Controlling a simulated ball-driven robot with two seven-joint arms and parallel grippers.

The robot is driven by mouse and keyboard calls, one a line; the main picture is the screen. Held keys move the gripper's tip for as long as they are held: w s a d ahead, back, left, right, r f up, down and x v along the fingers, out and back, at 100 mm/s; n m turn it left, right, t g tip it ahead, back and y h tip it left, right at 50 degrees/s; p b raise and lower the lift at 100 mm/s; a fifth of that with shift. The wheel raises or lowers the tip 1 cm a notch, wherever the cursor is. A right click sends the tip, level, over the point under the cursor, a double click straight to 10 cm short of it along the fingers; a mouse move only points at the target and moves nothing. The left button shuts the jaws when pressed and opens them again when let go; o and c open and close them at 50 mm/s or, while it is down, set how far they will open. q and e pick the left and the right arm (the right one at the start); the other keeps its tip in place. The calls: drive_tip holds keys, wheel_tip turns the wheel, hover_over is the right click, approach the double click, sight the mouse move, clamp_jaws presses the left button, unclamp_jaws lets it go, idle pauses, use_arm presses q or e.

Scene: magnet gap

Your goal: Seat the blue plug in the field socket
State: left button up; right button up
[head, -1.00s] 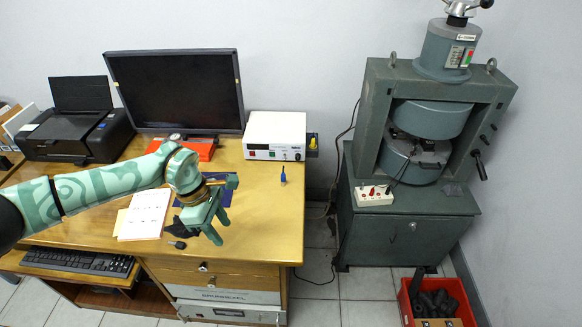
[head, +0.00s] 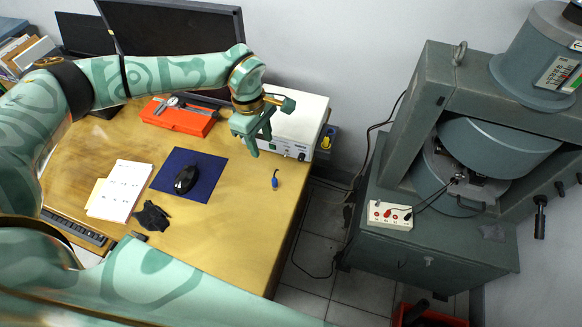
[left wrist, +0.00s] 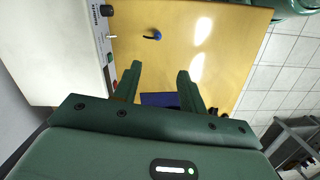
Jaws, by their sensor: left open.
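The small blue plug (head: 275,182) stands on the wooden desk near its right edge, with a short dark lead at its top. In the left wrist view the plug (left wrist: 153,36) lies beyond the fingertips, apart from them. My left gripper (head: 260,143) is open and empty, above the desk in front of the white power unit; its two fingers also show in the left wrist view (left wrist: 159,70). A white socket box (head: 390,215) with red and black connectors sits on the magnet's cabinet. I cannot tell which opening is the field socket. My right gripper is out of view.
The white power unit (head: 296,130) stands close behind my left gripper. A yellow connector (head: 327,139) is beside it. The electromagnet (head: 497,148) stands right, across a floor gap. The desk around the plug is clear.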

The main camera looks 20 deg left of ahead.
use_arm(q)
drive_tip(key=b, duration=0.2)
approach(274, 177)
wheel_tip(274, 177, down, 5)
drive_tip(key=shift+s+d+f, duration=0.2)
drive_tip(key=shift+f, duration=0.55)
drive_tip(key=f, duration=0.2)
drive_tip(key=d+f+b, duration=0.1)
drive_tip(key=f, duration=0.1)
drive_tip(key=shift+w+f+b, duration=0.1)
drive_tip(key=shift+f+b, duration=0.05)
drive_tip(key=shift+b, duration=0.15)
clamp_jaws()
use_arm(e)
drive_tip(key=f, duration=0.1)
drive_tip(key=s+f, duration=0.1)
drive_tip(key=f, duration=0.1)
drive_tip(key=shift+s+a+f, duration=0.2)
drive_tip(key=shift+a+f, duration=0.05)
